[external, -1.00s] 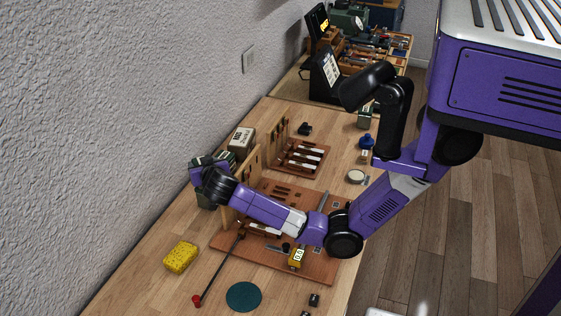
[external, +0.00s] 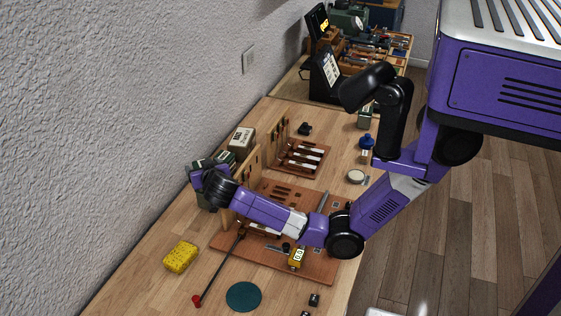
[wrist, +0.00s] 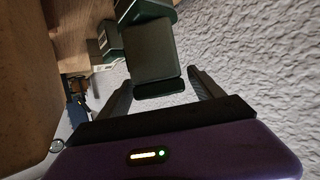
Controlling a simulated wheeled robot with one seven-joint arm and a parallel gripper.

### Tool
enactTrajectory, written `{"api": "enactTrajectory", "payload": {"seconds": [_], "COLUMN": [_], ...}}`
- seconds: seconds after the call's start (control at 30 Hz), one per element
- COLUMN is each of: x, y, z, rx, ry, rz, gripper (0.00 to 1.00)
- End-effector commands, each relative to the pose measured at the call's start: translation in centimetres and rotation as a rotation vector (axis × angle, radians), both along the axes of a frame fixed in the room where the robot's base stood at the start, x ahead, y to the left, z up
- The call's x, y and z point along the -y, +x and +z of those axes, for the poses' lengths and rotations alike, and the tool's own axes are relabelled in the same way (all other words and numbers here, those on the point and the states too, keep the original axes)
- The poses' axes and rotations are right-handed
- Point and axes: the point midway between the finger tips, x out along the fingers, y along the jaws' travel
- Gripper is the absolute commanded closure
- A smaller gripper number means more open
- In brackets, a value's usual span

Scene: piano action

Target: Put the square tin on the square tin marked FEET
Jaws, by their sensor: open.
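A dark green square tin (wrist: 150,48) shows in the wrist view, lying between the two spread fingers of my gripper (wrist: 160,82). The fingers stand apart, with gaps beside the tin. In the external view my gripper (external: 203,178) is at the wall side of the bench, among dark green tins (external: 224,158) that it partly hides. Another green tin (wrist: 109,38) shows beyond the first in the wrist view. I cannot read FEET on any tin, and I cannot tell whether one tin rests on another.
A box with a pale label (external: 242,141) stands close behind my gripper. An upright wooden rack (external: 241,185) and brown tool board (external: 318,266) lie to its right. A yellow sponge (external: 181,257) and green disc (external: 244,296) lie nearer. The wall is close on the left.

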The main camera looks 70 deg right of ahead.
Motion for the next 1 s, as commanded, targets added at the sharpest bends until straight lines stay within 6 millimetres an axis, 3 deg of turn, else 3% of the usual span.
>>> {"api": "enactTrajectory", "payload": {"seconds": [0.17,0.6,1.0], "x": [-1.3,-6.8,-7.9], "y": [-1.1,-6.6,-7.9], "z": [0.8,4.1,4.8], "rx": [0.003,0.002,0.000], "ry": [0.000,-0.001,0.000], "rz": [0.002,0.003,0.000], "gripper": [0.24,0.24,0.24]}}
